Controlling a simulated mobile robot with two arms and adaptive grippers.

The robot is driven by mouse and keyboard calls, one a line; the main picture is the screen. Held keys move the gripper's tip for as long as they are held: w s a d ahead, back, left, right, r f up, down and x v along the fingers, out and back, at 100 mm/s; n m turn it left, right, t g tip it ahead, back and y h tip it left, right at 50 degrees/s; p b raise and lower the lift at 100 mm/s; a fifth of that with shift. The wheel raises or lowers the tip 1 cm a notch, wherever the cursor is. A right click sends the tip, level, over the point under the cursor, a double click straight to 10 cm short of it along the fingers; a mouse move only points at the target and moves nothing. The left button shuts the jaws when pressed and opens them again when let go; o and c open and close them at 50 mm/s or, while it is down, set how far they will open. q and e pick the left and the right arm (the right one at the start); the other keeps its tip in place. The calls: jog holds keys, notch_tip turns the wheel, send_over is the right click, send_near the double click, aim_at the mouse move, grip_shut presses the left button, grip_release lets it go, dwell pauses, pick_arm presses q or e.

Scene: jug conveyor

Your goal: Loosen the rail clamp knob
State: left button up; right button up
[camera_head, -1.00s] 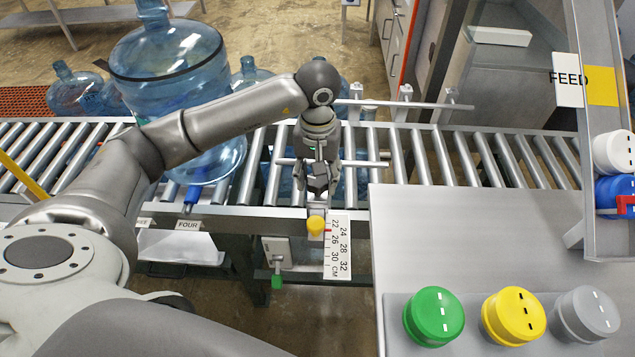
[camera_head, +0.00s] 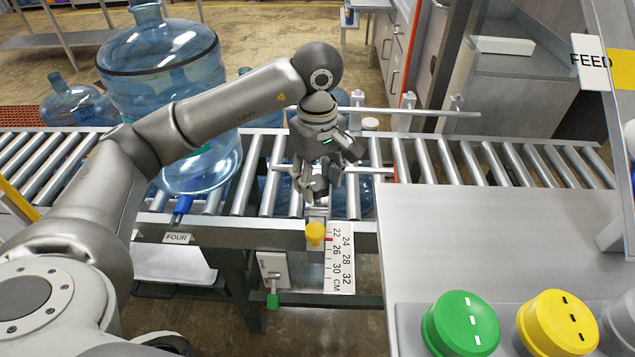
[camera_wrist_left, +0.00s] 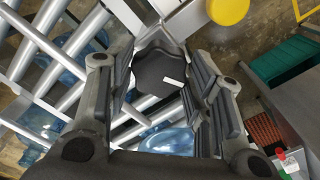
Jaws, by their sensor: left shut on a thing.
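The rail clamp knob is a dark grey lobed knob with a white mark (camera_wrist_left: 160,68), seen in the left wrist view between the two finger pads. My left gripper (camera_wrist_left: 165,95) is shut on this knob, with a padded finger on each side of it. In the head view my left gripper (camera_head: 318,188) points down over the front rail of the roller conveyor, just behind the yellow knob (camera_head: 316,234). The fingers hide most of the clamp knob there. My right gripper is in neither current view.
A white scale marked in CM (camera_head: 341,258) hangs beside the yellow knob. A large blue jug (camera_head: 165,85) stands on the rollers at left. A thin guide rail (camera_head: 425,112) runs behind the gripper. Green (camera_head: 460,322) and yellow (camera_head: 557,323) buttons sit on the grey panel at front right.

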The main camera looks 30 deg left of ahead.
aim_at(317, 182)
pick_arm(q)
jog(key=shift+n, duration=0.4)
jog(key=o, duration=1)
notch_tip(317, 182, up, 12)
jog(key=shift+r, duration=0.1)
dwell(0.3)
dwell(0.4)
